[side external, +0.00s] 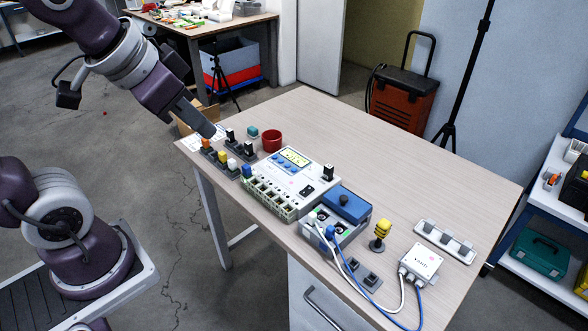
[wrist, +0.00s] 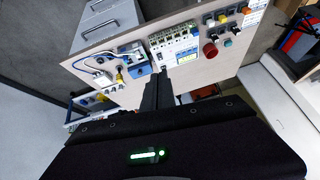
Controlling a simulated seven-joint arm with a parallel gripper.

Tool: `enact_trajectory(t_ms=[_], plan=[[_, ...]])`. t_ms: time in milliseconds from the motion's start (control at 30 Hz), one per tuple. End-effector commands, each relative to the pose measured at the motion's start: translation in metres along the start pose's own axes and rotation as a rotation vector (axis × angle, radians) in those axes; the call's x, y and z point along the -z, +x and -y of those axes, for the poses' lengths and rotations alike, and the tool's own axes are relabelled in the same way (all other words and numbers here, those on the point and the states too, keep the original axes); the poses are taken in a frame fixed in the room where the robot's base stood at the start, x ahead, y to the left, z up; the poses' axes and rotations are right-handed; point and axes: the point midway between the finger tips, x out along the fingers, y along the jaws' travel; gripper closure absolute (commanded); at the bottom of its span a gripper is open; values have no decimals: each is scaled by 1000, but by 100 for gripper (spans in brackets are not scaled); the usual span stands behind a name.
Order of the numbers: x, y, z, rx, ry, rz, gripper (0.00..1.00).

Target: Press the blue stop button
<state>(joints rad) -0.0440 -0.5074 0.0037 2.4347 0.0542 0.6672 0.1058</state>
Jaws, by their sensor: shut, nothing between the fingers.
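A row of small coloured buttons sits on dark bases along the table's left edge in the side external view. The blue button (side external: 246,171) is at its near end, beside the white control panel. The row also has a white button (side external: 232,162), a yellow button (side external: 221,156) and an orange button (side external: 205,144). My gripper (side external: 209,132) is shut and empty, pointing down at the orange end of the row, apart from the blue button. In the wrist view my gripper's dark fingers (wrist: 158,92) lie together, and the row is at the upper right.
The white control panel (side external: 300,178), a blue-lidded box (side external: 343,204), a yellow lamp (side external: 382,231) and a white cabled box (side external: 422,262) stand further right. The table's far right is clear.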

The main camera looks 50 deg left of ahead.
Motion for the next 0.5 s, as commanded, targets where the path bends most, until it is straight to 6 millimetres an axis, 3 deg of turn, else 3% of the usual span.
enact_trajectory(t_ms=[200, 400, 500], plan=[[73, 75, 34, 64, 166, -51, 100], [117, 160, 62, 101, 338, -109, 100], [128, 206, 73, 110, 422, -140, 100]])
